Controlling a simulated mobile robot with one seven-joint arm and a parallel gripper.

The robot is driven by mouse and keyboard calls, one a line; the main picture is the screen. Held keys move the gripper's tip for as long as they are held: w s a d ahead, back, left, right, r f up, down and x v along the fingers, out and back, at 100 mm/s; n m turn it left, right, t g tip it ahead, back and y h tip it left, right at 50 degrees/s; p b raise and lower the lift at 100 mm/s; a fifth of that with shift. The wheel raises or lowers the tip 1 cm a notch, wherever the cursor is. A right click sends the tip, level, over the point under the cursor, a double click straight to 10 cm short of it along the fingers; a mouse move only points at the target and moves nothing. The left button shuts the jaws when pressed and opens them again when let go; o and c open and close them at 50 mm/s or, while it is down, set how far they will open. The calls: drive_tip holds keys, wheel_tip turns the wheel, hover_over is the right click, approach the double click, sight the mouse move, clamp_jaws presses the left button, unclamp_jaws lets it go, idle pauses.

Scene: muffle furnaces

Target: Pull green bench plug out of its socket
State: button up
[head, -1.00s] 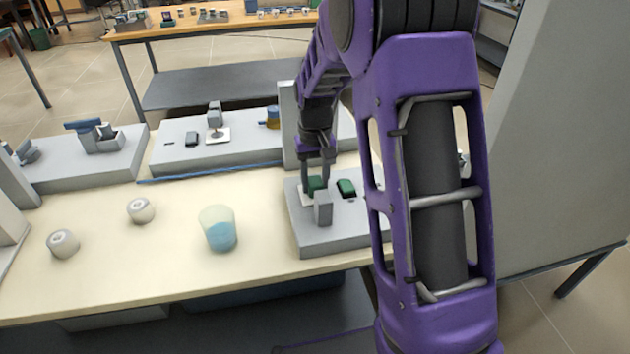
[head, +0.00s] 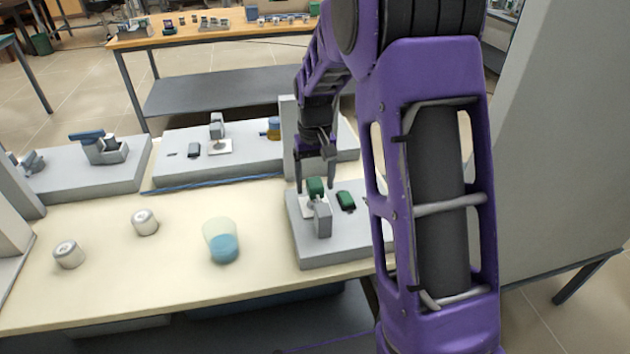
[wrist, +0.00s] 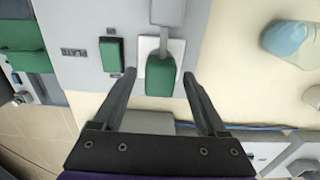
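The green bench plug (head: 316,188) stands at a white socket plate on the grey bench unit (head: 340,248). It also shows in the wrist view (wrist: 160,78), with a grey part beside it. I cannot tell how deep it sits in the socket (wrist: 144,48). My gripper (head: 314,180) is above and behind the plug, pointing down. In the wrist view my gripper (wrist: 160,84) is open, with one finger on each side of the plug and visible gaps. Nothing is held.
A green rocker switch (head: 346,200) sits just right of the plug. A beaker of blue liquid (head: 222,242) and two small white pots (head: 145,222) stand to the left on the cream bench. More grey units (head: 240,158) line the back. Open bench lies between.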

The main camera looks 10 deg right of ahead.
sight(315, 182)
wheel_tip(315, 182, up, 17)
drive_tip(key=p, duration=0.2)
drive_tip(key=shift+r+p, duration=0.2)
drive_tip(key=shift+p, duration=0.15)
idle(0.3)
